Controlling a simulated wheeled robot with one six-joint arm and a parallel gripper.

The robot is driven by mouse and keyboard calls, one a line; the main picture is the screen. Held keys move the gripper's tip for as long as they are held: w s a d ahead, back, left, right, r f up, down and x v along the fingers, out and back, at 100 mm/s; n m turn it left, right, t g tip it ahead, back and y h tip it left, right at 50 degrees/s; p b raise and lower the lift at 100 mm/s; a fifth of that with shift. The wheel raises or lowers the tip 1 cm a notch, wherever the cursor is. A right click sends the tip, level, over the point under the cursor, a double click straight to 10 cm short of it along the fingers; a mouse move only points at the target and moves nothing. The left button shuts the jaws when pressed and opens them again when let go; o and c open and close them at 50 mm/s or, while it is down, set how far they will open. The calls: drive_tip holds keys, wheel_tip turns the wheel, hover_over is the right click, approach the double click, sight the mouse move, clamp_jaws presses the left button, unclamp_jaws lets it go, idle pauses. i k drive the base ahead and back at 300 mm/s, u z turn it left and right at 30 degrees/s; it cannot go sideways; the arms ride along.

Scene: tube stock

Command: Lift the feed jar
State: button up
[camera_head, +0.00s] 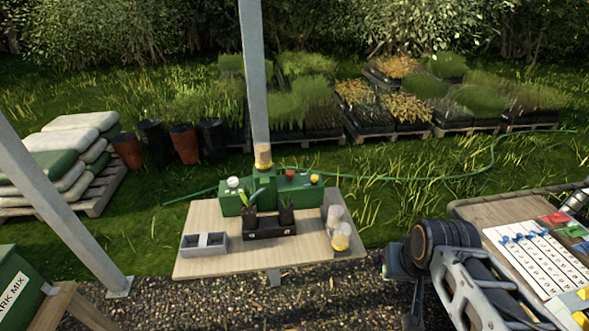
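Jar-like things stand on a light wooden table (300,258), and no label tells me which is the feed jar. A clear jar with yellow low down (341,236) stands near the table's right edge. A paler clear jar (335,215) stands just behind it. My arm is at the right, apart from the table and the jars. I cannot make out my gripper's fingers, and no jar appears held.
Green boxes (228,203) stand at the table's back, with a black plant tray (270,229) before them and a grey divided box (190,244) at left. Metal posts (254,75) rise behind and at left. Another table with a white chart (530,258) is at right.

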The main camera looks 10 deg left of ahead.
sight(263, 150)
drive_tip(key=z, duration=0.3)
drive_tip(key=k, duration=0.4)
drive_tip(key=u, duration=1.2)
drive_tip(key=i, duration=0.9)
drive_tip(key=u, duration=0.5)
